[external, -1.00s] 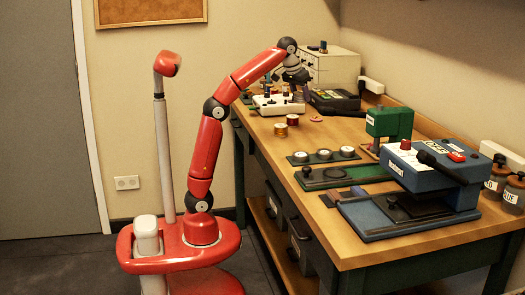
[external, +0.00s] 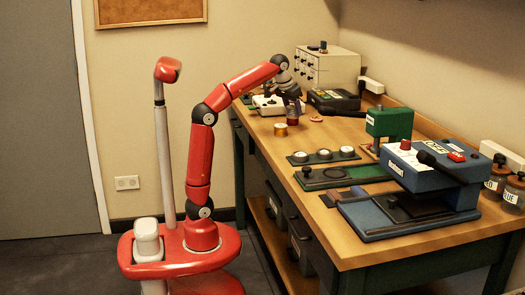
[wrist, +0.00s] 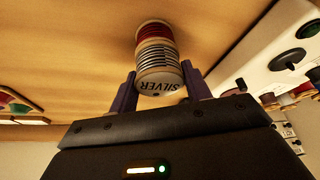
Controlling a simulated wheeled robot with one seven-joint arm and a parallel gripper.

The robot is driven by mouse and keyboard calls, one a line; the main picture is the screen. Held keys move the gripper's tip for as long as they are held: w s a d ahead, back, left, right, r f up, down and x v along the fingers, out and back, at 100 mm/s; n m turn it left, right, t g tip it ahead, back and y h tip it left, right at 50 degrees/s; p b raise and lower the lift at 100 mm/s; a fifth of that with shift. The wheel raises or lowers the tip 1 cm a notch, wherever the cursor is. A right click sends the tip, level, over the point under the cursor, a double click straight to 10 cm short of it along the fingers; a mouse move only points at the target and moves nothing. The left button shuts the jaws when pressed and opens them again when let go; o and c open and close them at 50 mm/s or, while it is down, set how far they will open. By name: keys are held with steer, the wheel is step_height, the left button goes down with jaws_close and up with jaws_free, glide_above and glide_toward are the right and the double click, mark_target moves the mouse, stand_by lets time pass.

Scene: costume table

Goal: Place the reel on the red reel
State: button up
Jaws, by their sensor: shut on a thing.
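The reel in my gripper (wrist: 158,84) is a silver-wound spool (wrist: 157,60) with a pale end marked SILVER, seen in the wrist view. My two dark fingers close on its sides. The red reel (wrist: 154,34) is directly beyond it and in line with it, its near face covered by the silver reel. The two look touching or nearly so; I cannot tell if there is a small gap. In the external view the red reel (external: 293,118) stands on the table under my gripper (external: 292,99), and the silver reel is hard to make out between the fingers.
A gold reel (external: 280,129) stands just in front of the red one. A white device (external: 266,105) with knobs is close on the left, and it also shows in the wrist view (wrist: 292,50). A tray of pale discs (external: 323,156) lies nearer.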

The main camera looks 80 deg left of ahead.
steer(key=shift+f, duration=0.1)
steer(key=o, duration=1)
steer(key=shift+p+v, duration=1.45)
steer(key=shift+v, duration=4.7)
